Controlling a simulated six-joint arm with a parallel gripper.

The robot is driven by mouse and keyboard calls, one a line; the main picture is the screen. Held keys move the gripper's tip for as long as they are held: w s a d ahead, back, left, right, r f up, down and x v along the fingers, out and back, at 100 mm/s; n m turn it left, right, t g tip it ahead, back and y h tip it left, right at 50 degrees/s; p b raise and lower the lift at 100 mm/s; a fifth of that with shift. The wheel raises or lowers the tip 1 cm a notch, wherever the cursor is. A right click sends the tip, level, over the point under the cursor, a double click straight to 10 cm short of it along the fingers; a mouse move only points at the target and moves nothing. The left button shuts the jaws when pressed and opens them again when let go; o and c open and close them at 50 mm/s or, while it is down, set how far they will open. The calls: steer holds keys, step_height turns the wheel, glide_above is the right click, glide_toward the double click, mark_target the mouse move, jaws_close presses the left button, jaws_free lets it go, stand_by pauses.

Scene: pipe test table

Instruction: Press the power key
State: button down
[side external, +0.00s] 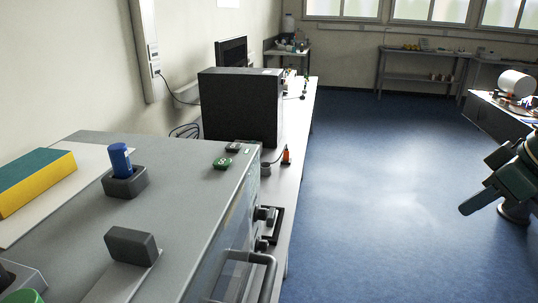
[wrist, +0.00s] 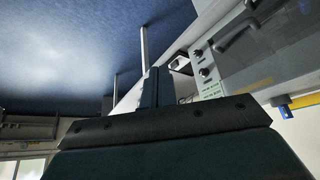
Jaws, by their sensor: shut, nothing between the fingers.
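My gripper (side external: 467,207) is at the right edge of the side view, over the blue floor. It is well apart from the grey machine (side external: 190,215) at the left. Its dark fingers (wrist: 157,88) are shut together and empty in the wrist view. The machine's front panel also shows in the wrist view (wrist: 262,62), with round knobs (wrist: 204,72) and green-lettered labels (wrist: 211,92). In the side view, dark knobs (side external: 265,214) stick out from the front. A small green piece (side external: 222,163) sits on the top's far edge. I cannot tell which part is the power key.
A blue cylinder (side external: 120,158) stands in a dark holder (side external: 125,184) on the machine's top, near a yellow and green block (side external: 35,182). A bar handle (side external: 262,262) juts from the front. A black box (side external: 241,107) stands behind. The floor between machine and gripper is clear.

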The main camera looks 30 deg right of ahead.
steer(key=w+a+r+m+t, duration=0.1)
steer(key=w+r, duration=0.3)
steer(key=w, duration=0.2)
steer(key=w+a+r, duration=0.2)
steer(key=w+r, duration=0.1)
steer(key=w, duration=0.3)
step_height(320, 180, up, 2)
steer(key=m+t+y, duration=0.2)
steer(key=m+y, duration=0.1)
steer(key=m, duration=0.1)
glide_above(237, 147)
steer(key=shift+w+r, duration=0.1)
steer(key=shift+r, duration=0.05)
steer(key=shift+f, duration=0.2)
steer(key=shift+f, duration=4.2)
